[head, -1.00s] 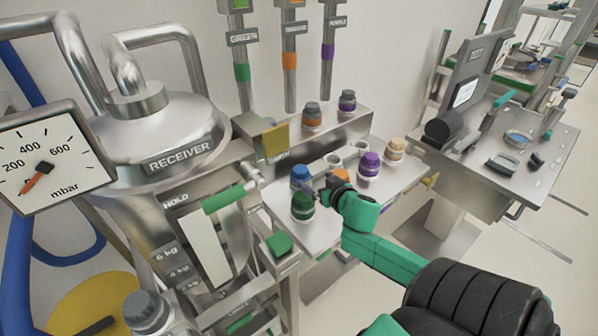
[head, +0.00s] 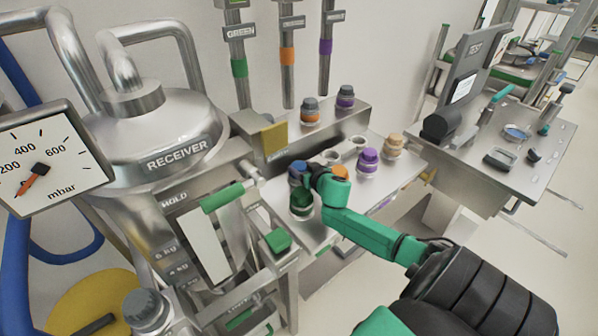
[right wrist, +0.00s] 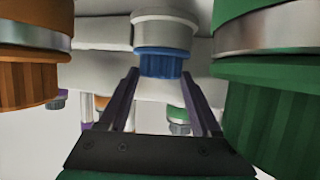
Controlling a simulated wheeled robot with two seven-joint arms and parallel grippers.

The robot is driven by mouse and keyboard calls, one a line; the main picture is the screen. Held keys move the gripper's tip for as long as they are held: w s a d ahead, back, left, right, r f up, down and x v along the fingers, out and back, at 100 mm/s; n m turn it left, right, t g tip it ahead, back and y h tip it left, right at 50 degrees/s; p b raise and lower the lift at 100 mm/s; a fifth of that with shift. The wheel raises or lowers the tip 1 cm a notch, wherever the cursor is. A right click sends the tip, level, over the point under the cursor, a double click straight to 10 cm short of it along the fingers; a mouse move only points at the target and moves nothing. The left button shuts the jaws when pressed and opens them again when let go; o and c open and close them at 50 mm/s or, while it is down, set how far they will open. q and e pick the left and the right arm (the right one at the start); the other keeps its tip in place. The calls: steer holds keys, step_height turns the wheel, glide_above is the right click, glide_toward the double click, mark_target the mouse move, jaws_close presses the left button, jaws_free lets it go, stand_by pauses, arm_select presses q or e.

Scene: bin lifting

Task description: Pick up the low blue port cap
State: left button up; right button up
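The blue port cap (head: 297,167) is low on the front bench, behind the green cap (head: 301,201) and partly hidden by my right gripper (head: 308,174). In the right wrist view, which looks upside down, the blue cap (right wrist: 164,62) has a ribbed blue band on a pale body. The two dark fingers of my right gripper (right wrist: 160,74) are apart, their tips at either side of the blue band. A small gap seems to remain, and contact cannot be told. My left gripper is not in view.
The green cap (right wrist: 268,105) stands close on one side and an orange cap (right wrist: 30,65) on the other. Purple (head: 368,160) and beige (head: 393,145) caps stand further right on the bench.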

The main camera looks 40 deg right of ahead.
jaws_close()
steer(key=shift+r, duration=0.15)
steer(key=shift+r, duration=0.35)
step_height(320, 180, up, 19)
steer(key=p, duration=0.2)
step_height(320, 180, up, 7)
steer(key=p, duration=0.6)
glide_above(302, 170)
steer(key=shift+f, duration=0.2)
steer(key=shift+d, duration=0.1)
steer(key=shift+f, duration=0.15)
